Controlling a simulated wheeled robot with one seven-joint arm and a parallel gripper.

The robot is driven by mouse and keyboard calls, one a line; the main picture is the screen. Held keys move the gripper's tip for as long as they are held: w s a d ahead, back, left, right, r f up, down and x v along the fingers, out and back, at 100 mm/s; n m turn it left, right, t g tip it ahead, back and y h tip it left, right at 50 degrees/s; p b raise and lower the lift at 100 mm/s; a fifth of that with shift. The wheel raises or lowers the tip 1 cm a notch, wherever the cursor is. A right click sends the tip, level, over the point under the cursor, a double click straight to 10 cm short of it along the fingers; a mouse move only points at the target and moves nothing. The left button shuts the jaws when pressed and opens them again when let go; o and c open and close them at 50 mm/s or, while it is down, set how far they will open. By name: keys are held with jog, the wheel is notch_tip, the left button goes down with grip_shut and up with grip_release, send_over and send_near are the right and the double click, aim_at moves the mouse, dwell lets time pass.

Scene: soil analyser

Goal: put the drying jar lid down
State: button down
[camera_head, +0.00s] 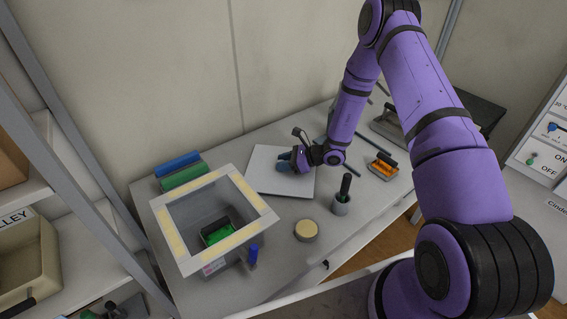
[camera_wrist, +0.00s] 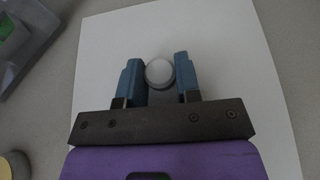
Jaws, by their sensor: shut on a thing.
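My gripper (camera_head: 291,159) is over the white board (camera_head: 265,181) on the bench. In the wrist view, its blue fingers (camera_wrist: 157,62) are shut on a small round pale thing with a grey rim, which appears to be the drying jar lid (camera_wrist: 158,73). The white board (camera_wrist: 230,40) fills most of the wrist view behind it. I cannot tell whether the lid touches the board. In the head view the lid is hidden by the gripper.
An open-topped box with a pale frame (camera_head: 262,222) stands left of the board. A round tan-topped container (camera_head: 306,229) and a grey cup with a black handle (camera_head: 341,205) stand in front. An orange rack (camera_head: 382,168) is to the right. The board looks otherwise clear.

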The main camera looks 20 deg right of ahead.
jog(key=shift+f, duration=0.1)
jog(key=c, duration=0.8)
grip_release()
